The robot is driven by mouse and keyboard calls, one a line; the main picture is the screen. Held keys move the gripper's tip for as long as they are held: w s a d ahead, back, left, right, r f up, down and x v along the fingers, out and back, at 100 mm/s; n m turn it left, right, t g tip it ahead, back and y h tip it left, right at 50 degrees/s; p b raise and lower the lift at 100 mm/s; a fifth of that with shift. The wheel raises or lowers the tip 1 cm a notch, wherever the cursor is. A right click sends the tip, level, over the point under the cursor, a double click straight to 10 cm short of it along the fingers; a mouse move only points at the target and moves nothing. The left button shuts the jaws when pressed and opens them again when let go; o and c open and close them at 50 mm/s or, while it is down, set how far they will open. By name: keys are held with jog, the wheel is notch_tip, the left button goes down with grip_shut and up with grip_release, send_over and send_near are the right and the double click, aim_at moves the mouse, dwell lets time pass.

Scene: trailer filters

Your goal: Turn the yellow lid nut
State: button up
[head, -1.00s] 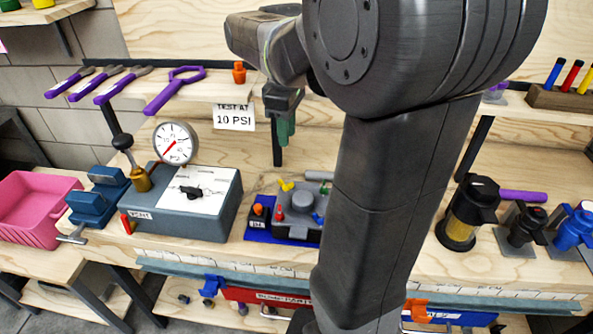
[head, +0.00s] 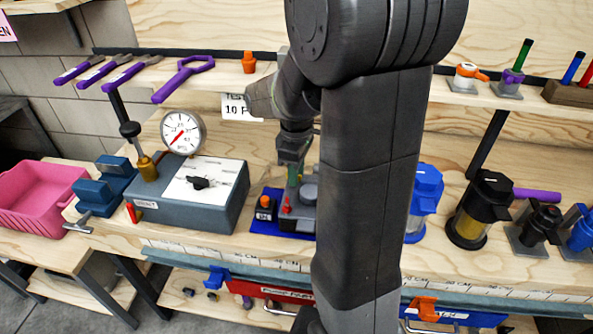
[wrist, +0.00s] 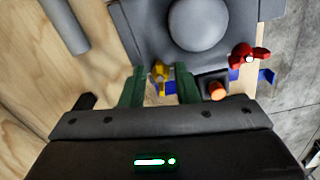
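The yellow lid nut (wrist: 160,71), a small winged piece, sits at the edge of a grey housing (wrist: 150,30) with a round dome in the wrist view. My gripper (wrist: 160,79) is open, with its green fingers on either side of the nut; I cannot tell whether they touch it. A red winged nut (wrist: 249,57) is on the right of the dome. In the head view my gripper (head: 294,165) points down at the grey housing (head: 308,192), which is partly behind my arm. The yellow nut is hidden there.
An orange-topped black block (head: 265,208) stands close left of the housing on a blue mat (head: 262,225). The grey test box (head: 190,215) with its gauge (head: 183,132) is further left. A clear-bowled black filter (head: 480,208) stands right.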

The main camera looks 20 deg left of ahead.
grip_shut()
jog(key=shift+m, duration=0.4)
jog(key=m+p, duration=0.1)
jog(key=m, duration=0.1)
jog(key=shift+s+r+m, duration=0.1)
jog(key=shift+m, duration=0.3)
jog(key=m+p, duration=0.1)
jog(key=m, duration=0.3)
jog(key=shift+s+a+m, duration=0.1)
jog(key=shift+m, duration=0.2)
jog(key=m+p, duration=0.1)
jog(key=m, duration=0.2)
jog(key=shift+s+a+m+p, duration=0.15)
jog(key=shift+m+p, duration=0.15)
jog(key=shift+m, duration=1.9)
